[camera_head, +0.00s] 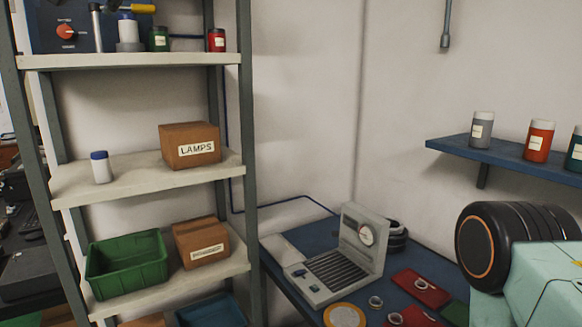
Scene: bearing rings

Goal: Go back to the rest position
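Several small metal bearing rings lie on the blue bench (289,290) at the lower middle. One ring (375,302) is on the bare bench top. Another ring (421,283) is on a red mat (432,295), and a third ring (395,318) is at a second red mat by the bottom edge. Neither gripper shows in the head view. A black joint with an orange ring and a pale teal link at the right look like parts of my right arm.
A shelf rack on the left holds a green bin (127,266), a LAMPS box (190,146) and a white bottle (101,167). A blue wall shelf (504,155) with several jars juts out at the right. A yellow-orange disc (344,316) lies on the bench.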

